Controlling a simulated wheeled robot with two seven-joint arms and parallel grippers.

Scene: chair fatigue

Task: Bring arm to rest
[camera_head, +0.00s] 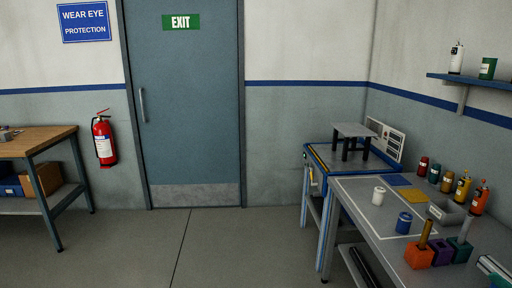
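Neither of my grippers shows in the head view, and I see no part of my arms that I am sure of. I cannot tell what either gripper holds. On the right, a grey workbench (364,205) carries several small objects. Behind it stands a blue-framed machine (322,157) with a small grey raised plate (354,130) on dark legs and a control panel (386,138).
The bench holds a white jar (379,196), a blue jar (404,223), an orange block (418,257) and several bottles. A wooden table (35,140) and fire extinguisher (104,139) are left. A closed door (190,100) is ahead; the middle floor (190,245) is clear.

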